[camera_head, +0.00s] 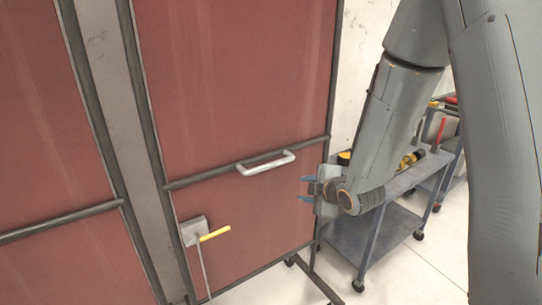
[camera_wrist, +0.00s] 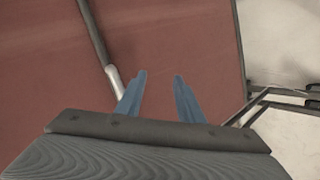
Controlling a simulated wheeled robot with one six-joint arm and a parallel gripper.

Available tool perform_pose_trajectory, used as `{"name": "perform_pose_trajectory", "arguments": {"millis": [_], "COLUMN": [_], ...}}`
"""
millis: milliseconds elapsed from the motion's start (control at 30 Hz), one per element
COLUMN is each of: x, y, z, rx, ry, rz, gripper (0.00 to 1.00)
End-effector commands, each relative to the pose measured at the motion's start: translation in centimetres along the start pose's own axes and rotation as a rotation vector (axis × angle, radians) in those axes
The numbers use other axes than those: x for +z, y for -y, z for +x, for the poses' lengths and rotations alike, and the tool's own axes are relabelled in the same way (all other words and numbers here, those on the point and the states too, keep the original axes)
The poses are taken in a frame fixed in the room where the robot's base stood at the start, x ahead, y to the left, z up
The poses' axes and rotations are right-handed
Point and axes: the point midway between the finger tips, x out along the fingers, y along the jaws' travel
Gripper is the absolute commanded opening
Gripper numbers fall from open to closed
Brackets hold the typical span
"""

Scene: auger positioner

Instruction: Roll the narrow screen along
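The screen is a tall panel of reddish-brown sheet in a dark metal frame; its narrow section (camera_head: 245,95) fills the middle of the head view. A pale bar handle (camera_head: 266,162) sits on its crossbar. Lower left on it is a grey latch box with a yellow lever (camera_head: 214,234). My gripper (camera_head: 306,188) is right of and slightly below the handle, in front of the red sheet. In the wrist view its two blue fingers (camera_wrist: 160,80) are apart with nothing between them. The handle's end (camera_wrist: 113,78) shows just left of the left finger.
Another red panel (camera_head: 40,110) stands to the left, beyond a grey gap. A grey wheeled cart (camera_head: 375,235) with tools stands behind my arm at right. The screen's foot with casters (camera_head: 318,285) rests on pale floor, which is open at lower right.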

Motion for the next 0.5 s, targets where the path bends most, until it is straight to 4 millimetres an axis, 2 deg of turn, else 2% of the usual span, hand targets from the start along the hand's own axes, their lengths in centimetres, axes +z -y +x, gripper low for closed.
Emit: {"name": "perform_pose_trajectory", "arguments": {"millis": [33,100,200,367,500], "x": [-1.5,-3.4,-5.4,-7.0,-7.6], "y": [-0.9,-2.1,-3.2,-4.1,-4.5], "z": [0.1,0.3,0.2,-0.1,0.8], "rx": [0.047,0.123,0.212,0.295,0.309], "ry": [-0.057,-0.126,-0.196,-0.249,-0.257], "rz": [-0.084,-0.194,-0.308,-0.396,-0.411], "gripper": [0.34,0.34,0.34,0.34,0.34]}}
